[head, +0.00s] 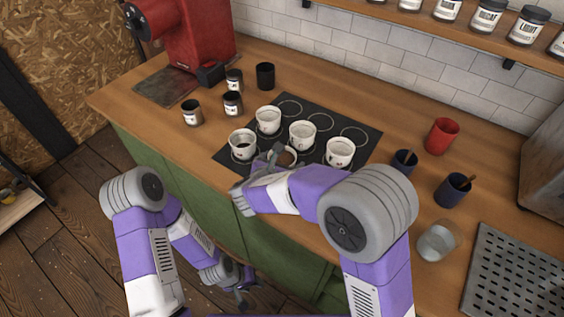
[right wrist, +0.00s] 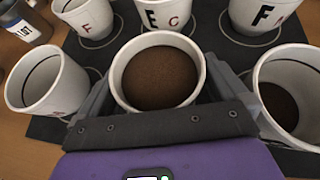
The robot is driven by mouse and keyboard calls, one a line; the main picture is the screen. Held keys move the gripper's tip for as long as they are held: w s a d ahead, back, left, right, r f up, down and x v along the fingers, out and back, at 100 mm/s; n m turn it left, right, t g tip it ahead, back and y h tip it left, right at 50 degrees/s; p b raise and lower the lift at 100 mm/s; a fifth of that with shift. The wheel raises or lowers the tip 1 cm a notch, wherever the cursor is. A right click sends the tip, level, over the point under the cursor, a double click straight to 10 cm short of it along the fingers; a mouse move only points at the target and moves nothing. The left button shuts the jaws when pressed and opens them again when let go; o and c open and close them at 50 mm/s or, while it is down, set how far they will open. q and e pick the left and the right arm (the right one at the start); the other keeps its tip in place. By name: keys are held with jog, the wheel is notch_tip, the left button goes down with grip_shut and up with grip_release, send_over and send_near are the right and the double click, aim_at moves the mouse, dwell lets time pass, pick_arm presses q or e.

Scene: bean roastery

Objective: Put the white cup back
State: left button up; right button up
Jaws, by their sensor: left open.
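Several white cups with letters stand on a black mat (head: 228,158) marked with rings. Among them are cups at the left (head: 242,145), back (head: 268,120), middle (head: 302,135) and right (head: 340,153). My right gripper (head: 279,155) is at the mat's front edge. In the right wrist view, its fingers (right wrist: 160,100) are on both sides of a white cup (right wrist: 122,88) with brown grounds inside, and appear closed on it. Whether this cup touches the mat is hidden. Another cup (right wrist: 282,65) is close to the right finger. My left gripper (head: 240,288) is open, empty and low before the counter.
Several rings at the back of the mat are bare. Small jars (head: 192,113) and a black cup (head: 265,76) stand left. A red cup (head: 441,136), dark blue cups (head: 452,190), a glass (head: 438,241) and a perforated tray (head: 515,280) stand right. A red machine (head: 200,35) is at the back left.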

jog(key=shift+r, duration=0.2)
jog(key=shift+s+a+r+p, duration=0.15)
jog(key=shift+s+r+p, duration=0.1)
jog(key=shift+p, duration=0.05)
jog(key=p+v, duration=0.2)
jog(key=v, duration=0.8)
jog(key=shift+s+a+r, duration=0.1)
jog(key=shift+s, duration=0.2)
jog(key=shift+s+a+r, duration=0.1)
jog(key=shift+s+r, duration=0.05)
jog(key=shift+s, duration=0.15)
